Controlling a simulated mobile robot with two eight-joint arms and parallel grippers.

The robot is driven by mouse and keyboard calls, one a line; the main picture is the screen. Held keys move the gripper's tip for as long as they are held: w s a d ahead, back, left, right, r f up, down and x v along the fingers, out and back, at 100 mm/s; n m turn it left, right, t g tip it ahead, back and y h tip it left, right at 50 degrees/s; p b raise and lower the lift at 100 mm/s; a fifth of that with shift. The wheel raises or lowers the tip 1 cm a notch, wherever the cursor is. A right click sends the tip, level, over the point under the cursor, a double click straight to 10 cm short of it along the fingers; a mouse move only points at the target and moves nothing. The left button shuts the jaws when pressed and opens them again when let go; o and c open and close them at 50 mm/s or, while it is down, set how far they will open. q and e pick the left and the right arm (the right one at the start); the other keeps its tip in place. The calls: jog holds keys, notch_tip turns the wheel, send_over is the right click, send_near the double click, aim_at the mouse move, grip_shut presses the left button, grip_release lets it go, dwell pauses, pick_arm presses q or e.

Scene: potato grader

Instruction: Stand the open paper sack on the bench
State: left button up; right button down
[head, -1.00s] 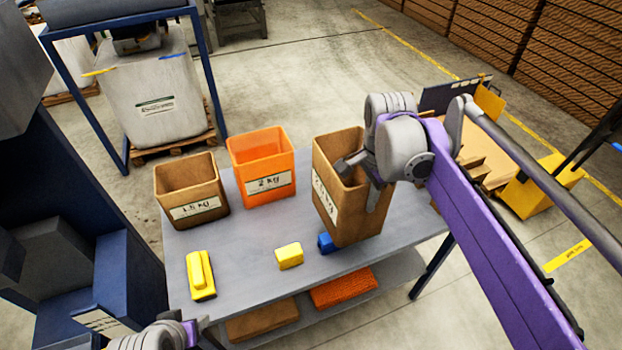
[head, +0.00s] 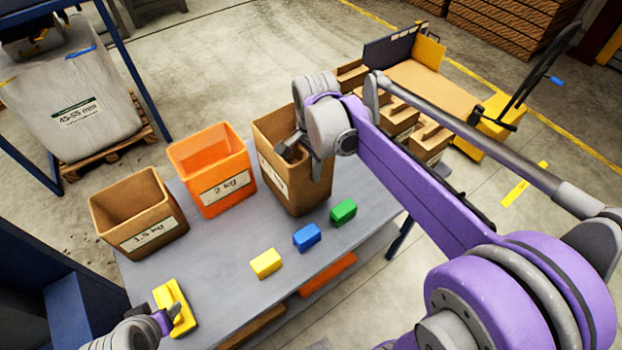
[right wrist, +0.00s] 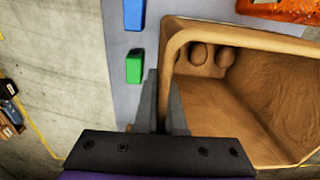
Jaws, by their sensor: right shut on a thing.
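The brown open paper sack (head: 318,183) is at the right end of the grey bench (head: 225,265), mouth up and roughly upright. I cannot tell whether its base touches the bench top. My right gripper (head: 290,150) is shut on its rim. In the right wrist view, the fingers (right wrist: 160,110) pinch the near wall of the sack (right wrist: 230,110), and a few round brown lumps show inside. My left gripper (head: 165,312) is at the bench's near left, by a yellow tool-like object (head: 178,308); its finger gap is unclear.
A brown 1.5 kg bin (head: 138,212) and an orange 2 kg bin (head: 213,172) stand left of the sack. Yellow (head: 266,263), blue (head: 307,237) and green (head: 343,212) blocks lie along the front. A cart with boxes (head: 400,120) stands behind my right arm.

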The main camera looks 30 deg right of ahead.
pick_arm(q)
jog(key=shift+f, duration=0.15)
pick_arm(e)
jog(key=shift+f, duration=1.9)
jog(key=shift+f, duration=0.2)
pick_arm(q)
jog(key=shift+f, duration=0.15)
pick_arm(e)
jog(key=c, duration=1)
grip_release()
jog(key=shift+r, duration=0.1)
